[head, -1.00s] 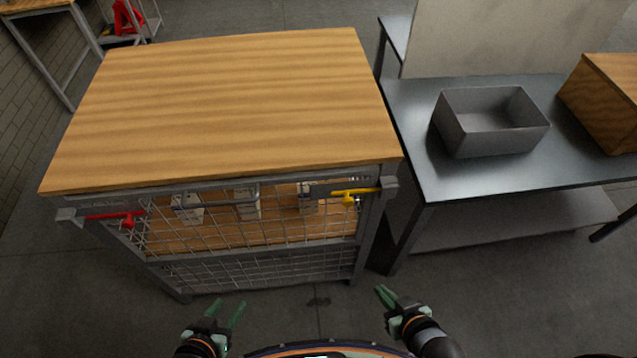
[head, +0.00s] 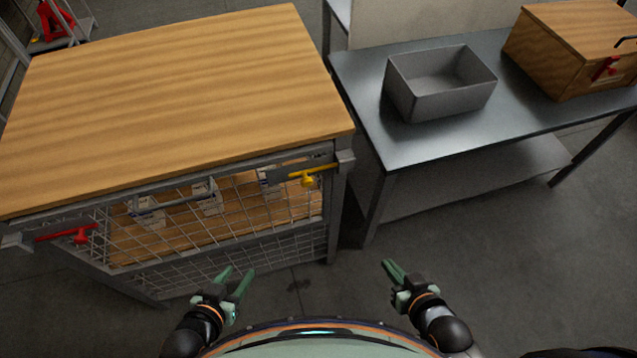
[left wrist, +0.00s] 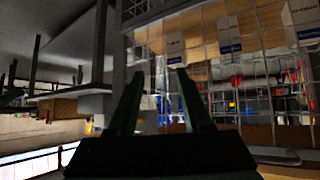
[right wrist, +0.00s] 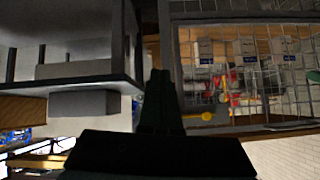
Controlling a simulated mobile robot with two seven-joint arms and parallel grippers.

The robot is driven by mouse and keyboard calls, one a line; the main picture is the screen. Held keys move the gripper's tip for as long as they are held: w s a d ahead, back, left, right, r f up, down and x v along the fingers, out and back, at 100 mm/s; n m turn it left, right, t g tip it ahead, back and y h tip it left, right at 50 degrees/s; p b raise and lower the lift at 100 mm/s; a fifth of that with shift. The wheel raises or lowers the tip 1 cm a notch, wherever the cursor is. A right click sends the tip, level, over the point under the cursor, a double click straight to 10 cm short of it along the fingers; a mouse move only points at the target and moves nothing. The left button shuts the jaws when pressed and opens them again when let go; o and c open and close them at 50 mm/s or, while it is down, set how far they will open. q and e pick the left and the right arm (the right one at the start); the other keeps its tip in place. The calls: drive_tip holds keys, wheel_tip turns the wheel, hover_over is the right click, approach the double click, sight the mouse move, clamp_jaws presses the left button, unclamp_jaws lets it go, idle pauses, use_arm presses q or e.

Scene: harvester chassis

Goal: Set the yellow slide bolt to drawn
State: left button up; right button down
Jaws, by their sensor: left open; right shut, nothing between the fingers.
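The yellow slide bolt (head: 318,172) sits on the upper front right of the mesh-fronted cabinet, its knob hanging down. Its right end reaches the grey bracket (head: 346,160) at the corner post; whether it enters the bracket is too small to tell. A yellow bolt also shows in the right wrist view (right wrist: 203,116), past the fingers. My left gripper (head: 239,271) is open and empty, below and in front of the cabinet. My right gripper (head: 388,264) is shut and empty, below and to the right of the bolt. Neither touches anything.
A red slide bolt (head: 70,235) is at the cabinet's front left. A grey handle bar (head: 185,195) lies between the bolts. The steel table (head: 375,130) at the right carries a grey bin (head: 425,105) and a wooden box (head: 555,60). Floor ahead is clear.

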use_arm(q)
drive_tip(key=w+d+r+m+t+h+b, duration=0.1)
drive_tip(key=w+t+b, duration=0.3)
drive_tip(key=b, duration=0.8)
drive_tip(key=w+d+r+m+t+h+b, duration=0.1)
drive_tip(key=w+r+m+t+h+b, duration=0.1)
drive_tip(key=b, duration=0.9)
drive_tip(key=w+r+t, duration=0.1)
drive_tip(key=w+t, duration=0.1)
drive_tip(key=t, duration=0.1)
drive_tip(key=shift+w+d+r+m+h+b, duration=0.2)
drive_tip(key=shift+d+r+m+h+b, duration=0.05)
drive_tip(key=shift+r+m+h+b, duration=0.15)
use_arm(e)
drive_tip(key=w+a+r+m+t+y, duration=0.2)
drive_tip(key=w+m+y, duration=0.2)
drive_tip(key=w+m, duration=0.2)
drive_tip(key=w+a+r+m+t+y, duration=0.1)
drive_tip(key=w+m+t+y, duration=0.1)
drive_tip(key=w+m+y, duration=0.3)
drive_tip(key=w+m, duration=0.1)
drive_tip(key=m, duration=0.2)
drive_tip(key=shift+a+r+y, duration=0.3)
drive_tip(key=shift+a+r, duration=0.05)
drive_tip(key=shift+a, duration=0.05)
drive_tip(key=shift+w, duration=0.15)
